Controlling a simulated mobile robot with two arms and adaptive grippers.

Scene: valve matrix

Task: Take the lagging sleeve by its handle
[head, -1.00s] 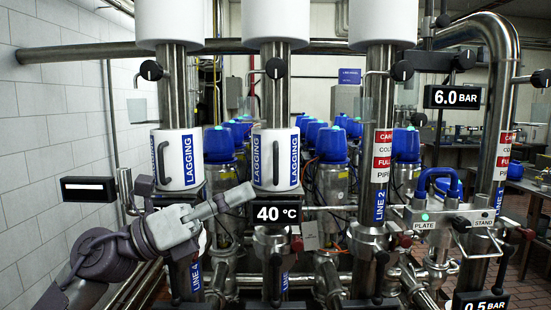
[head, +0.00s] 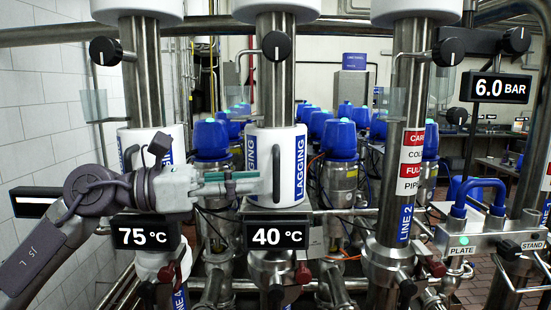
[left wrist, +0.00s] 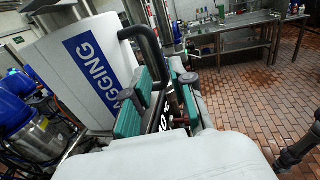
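Two white lagging sleeves with blue LAGGING labels sit on pipes in the head view. The left sleeve (head: 128,140) is partly hidden by my left arm. The middle sleeve (head: 275,140) has a dark upright handle (head: 276,173) on its front. My left gripper (head: 250,181) is level, its teal-padded fingers pointing right, with the tips close to that handle. In the left wrist view, the sleeve (left wrist: 85,65) and its handle (left wrist: 143,45) are just ahead. The fingers (left wrist: 163,78) are apart, with the handle's end near their gap; contact cannot be told. My right gripper is not in view.
Displays reading 75 °C (head: 145,235) and 40 °C (head: 279,236) sit below the sleeves, close under my left arm. The line 2 pipe (head: 409,110) stands to the right. A plate with blue handles (head: 480,193) is farther right. A brick floor (left wrist: 255,100) lies open beyond.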

